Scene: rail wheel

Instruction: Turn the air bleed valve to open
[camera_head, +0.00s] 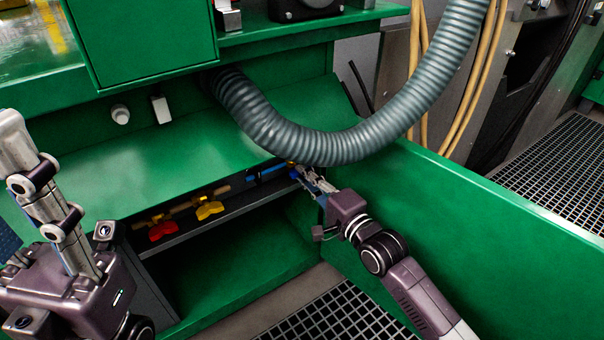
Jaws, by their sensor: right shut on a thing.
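A row of valves with coloured handles sits in a recess under the green sloped panel. A red handle (163,230) is at the left, and a yellow handle (209,210) is right of it. A blue piece (268,172) lies farther right along the same shelf. My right gripper (303,179) reaches in at the right end of the row, below the grey hose. It is shut on a blue valve handle (293,182), mostly hidden by the fingers. My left gripper (42,190) is at the left edge, away from the valves; its finger opening cannot be made out.
A thick grey corrugated hose (330,147) loops just above my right gripper. A green wall (470,220) stands to the right of my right arm. A dark shelf edge (205,225) runs below the valves, with an open compartment beneath.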

